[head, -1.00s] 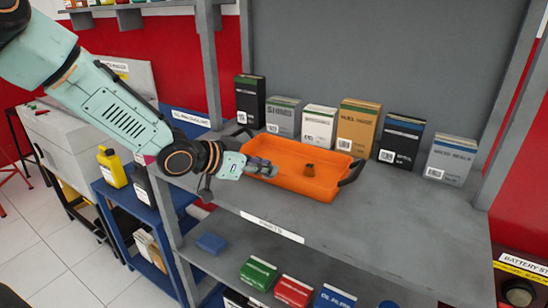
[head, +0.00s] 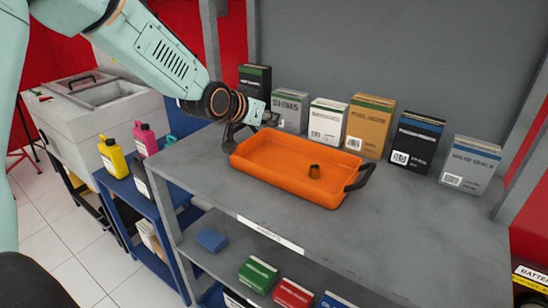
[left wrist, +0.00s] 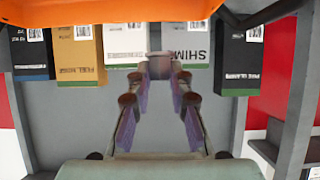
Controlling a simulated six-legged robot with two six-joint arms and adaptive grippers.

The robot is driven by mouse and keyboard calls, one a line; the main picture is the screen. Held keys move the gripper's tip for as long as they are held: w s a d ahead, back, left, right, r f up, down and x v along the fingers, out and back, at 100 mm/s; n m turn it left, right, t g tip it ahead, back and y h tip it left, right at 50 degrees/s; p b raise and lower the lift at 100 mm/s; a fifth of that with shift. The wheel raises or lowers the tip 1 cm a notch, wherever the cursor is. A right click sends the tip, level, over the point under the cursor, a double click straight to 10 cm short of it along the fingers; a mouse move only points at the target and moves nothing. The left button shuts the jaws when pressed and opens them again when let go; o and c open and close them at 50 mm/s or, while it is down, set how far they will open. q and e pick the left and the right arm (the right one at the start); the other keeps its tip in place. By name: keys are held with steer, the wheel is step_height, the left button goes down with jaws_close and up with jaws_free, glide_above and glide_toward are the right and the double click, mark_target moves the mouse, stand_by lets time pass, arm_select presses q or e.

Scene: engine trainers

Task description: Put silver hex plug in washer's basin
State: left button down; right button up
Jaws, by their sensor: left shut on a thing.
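My left gripper (head: 268,117) is above the back left corner of the orange tray (head: 245,164). In the left wrist view my left gripper (left wrist: 160,75) is shut on a small grey, blunt-ended piece, the silver hex plug (left wrist: 159,66), held between its fingertips. Its hex shape is hard to make out. In the head view the plug is too small and covered to tell apart from the fingers. My right gripper is not in view.
Several boxes, including the shims box (head: 290,111), line the shelf's back. A shelf post (head: 210,45) stands between tray and washer. Yellow (head: 112,157) and pink (head: 145,139) bottles stand on a blue cart.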

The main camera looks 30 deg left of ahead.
arm_select(q)
glide_above(270, 161)
steer(key=f, duration=0.2)
steer(key=f+b, duration=0.1)
steer(key=f, duration=0.1)
steer(key=shift+w+a, duration=0.15)
steer(key=shift+a, duration=0.05)
steer(key=shift+d+f, duration=0.15)
steer(key=shift+f, duration=0.4)
step_height(270, 161, down, 4)
steer(key=shift+r, duration=0.2)
steer(key=shift+f, duration=0.35)
steer(key=shift+r, duration=0.15)
steer(key=shift+f+b, duration=0.2)
steer(key=shift+b, duration=0.1)
steer(key=c, duration=1.5)
jaws_free()
steer(key=shift+f, duration=0.15)
steer(key=shift+c, duration=0.2)
steer(key=o, duration=0.3)
steer(key=shift+o, duration=0.2)
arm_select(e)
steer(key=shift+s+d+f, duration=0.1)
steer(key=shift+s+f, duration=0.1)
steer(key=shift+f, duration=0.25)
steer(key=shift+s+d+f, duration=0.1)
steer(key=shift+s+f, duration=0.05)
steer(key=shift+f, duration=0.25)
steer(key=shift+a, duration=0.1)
